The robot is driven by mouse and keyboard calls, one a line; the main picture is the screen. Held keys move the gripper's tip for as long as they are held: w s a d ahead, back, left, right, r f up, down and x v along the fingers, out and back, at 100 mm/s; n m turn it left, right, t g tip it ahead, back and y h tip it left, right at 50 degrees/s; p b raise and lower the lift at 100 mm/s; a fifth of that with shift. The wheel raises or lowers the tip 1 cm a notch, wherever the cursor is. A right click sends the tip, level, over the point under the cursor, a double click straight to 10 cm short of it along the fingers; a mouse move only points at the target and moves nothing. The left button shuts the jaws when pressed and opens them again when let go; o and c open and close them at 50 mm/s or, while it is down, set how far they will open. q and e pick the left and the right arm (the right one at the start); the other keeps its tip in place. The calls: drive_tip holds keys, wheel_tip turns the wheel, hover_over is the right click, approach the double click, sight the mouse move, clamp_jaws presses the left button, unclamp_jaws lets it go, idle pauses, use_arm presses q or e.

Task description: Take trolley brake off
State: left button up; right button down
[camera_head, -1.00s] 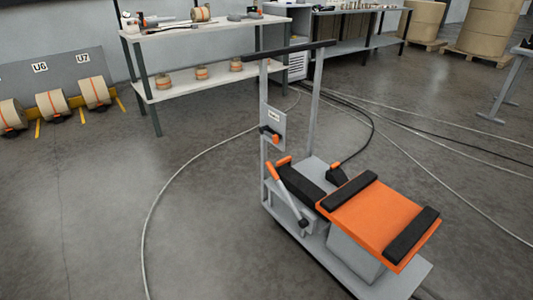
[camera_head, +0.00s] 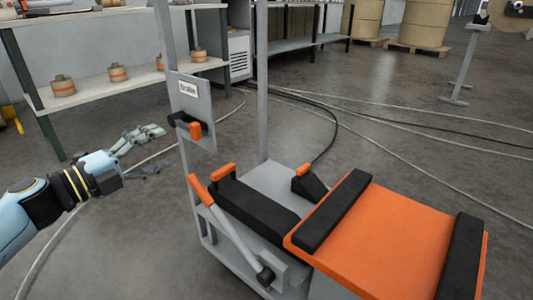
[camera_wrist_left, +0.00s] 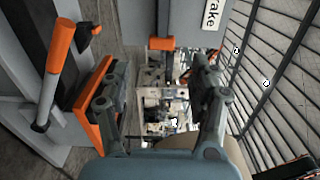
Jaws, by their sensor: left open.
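The trolley has a grey frame and an orange top (camera_head: 385,240) with black bars. A grey plate labelled "Brake" (camera_head: 188,88) sits on its left upright. Below the label is a small black lever with an orange end (camera_head: 195,130); this orange end (camera_wrist_left: 162,43) also shows in the wrist view, beyond my fingers. My left gripper (camera_head: 155,150) is open and empty, to the left of the brake plate and slightly lower, apart from it. In the wrist view the fingers of my left gripper (camera_wrist_left: 158,75) are spread. My right gripper is out of view.
A long lever with an orange grip (camera_head: 225,230) leans at the trolley's near left side. A black pedal with an orange tip (camera_head: 308,182) stands on its base. A shelf table (camera_head: 120,88) with rolls is behind.

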sight(192, 133)
use_arm(q)
drive_tip(key=b+x, duration=0.2)
drive_tip(key=x, duration=0.7)
drive_tip(key=shift+w+d+r, duration=0.1)
drive_tip(key=shift+w+d, duration=0.35)
drive_tip(key=shift+w, duration=0.05)
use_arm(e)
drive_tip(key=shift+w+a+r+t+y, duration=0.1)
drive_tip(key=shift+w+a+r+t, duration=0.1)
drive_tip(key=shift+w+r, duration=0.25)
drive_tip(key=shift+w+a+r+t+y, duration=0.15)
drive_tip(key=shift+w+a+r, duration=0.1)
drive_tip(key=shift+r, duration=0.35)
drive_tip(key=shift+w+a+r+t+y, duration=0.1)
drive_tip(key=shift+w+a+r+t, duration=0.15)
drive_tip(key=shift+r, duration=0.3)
use_arm(q)
clamp_jaws()
